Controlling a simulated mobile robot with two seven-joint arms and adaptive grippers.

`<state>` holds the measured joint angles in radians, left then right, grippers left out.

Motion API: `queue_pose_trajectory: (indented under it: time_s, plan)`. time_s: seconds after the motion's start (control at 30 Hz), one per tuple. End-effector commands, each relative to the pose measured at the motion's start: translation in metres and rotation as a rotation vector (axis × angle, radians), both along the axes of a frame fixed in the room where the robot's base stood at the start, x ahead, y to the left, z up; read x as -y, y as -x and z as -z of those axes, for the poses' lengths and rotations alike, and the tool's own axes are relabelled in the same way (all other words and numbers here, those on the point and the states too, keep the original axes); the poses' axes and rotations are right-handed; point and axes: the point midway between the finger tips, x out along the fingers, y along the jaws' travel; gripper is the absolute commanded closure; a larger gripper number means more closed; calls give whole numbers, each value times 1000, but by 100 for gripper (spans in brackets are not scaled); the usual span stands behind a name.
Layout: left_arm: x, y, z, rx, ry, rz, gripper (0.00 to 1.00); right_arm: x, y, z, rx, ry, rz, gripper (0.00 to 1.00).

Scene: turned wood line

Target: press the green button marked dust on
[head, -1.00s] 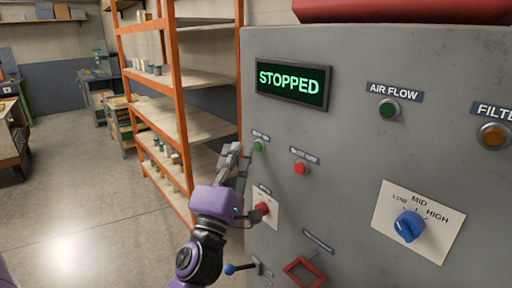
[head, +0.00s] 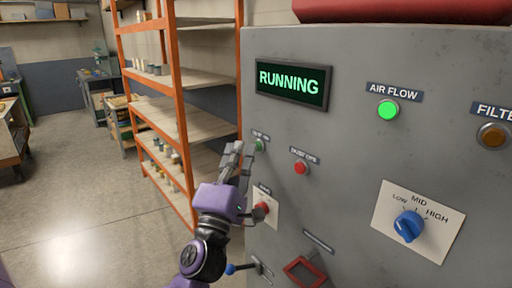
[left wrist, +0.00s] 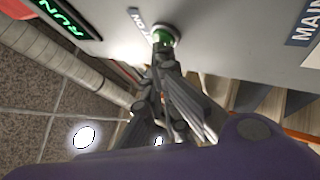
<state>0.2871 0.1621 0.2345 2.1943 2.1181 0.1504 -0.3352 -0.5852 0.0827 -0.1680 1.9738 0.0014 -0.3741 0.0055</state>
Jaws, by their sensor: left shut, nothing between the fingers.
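The green button (head: 259,145) sits at the upper left of the grey panel (head: 350,150), under a small label. In the left wrist view the green button (left wrist: 162,38) is just beyond my fingertips. My left gripper (head: 236,150) is shut and empty, its tips close beside the button; I cannot tell whether they touch it. The display (head: 291,82) reads RUNNING in green. The air flow lamp (head: 387,110) is lit bright green. My right gripper is not in view.
A red button (head: 300,168) is right of the green one. Another red button (head: 262,208) on a light plate is below, near my wrist. A blue knob (head: 408,226) and red-framed handle (head: 304,272) are lower right. Orange shelving (head: 180,100) stands left of the panel.

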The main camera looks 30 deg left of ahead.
Motion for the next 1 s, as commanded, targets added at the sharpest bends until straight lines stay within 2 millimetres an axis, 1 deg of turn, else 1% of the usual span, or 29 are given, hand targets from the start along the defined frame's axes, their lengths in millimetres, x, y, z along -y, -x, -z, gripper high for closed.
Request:
queue_pose_trajectory:
  time_s: [0.37,0.73,1.0]
  plan:
    - [0,-1,0,0,-1,0,100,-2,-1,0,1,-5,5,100]
    - [-6,13,0,0,-2,-1,100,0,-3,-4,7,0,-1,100]
    - [-6,14,1,0,-1,-1,100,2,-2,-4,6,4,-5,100]
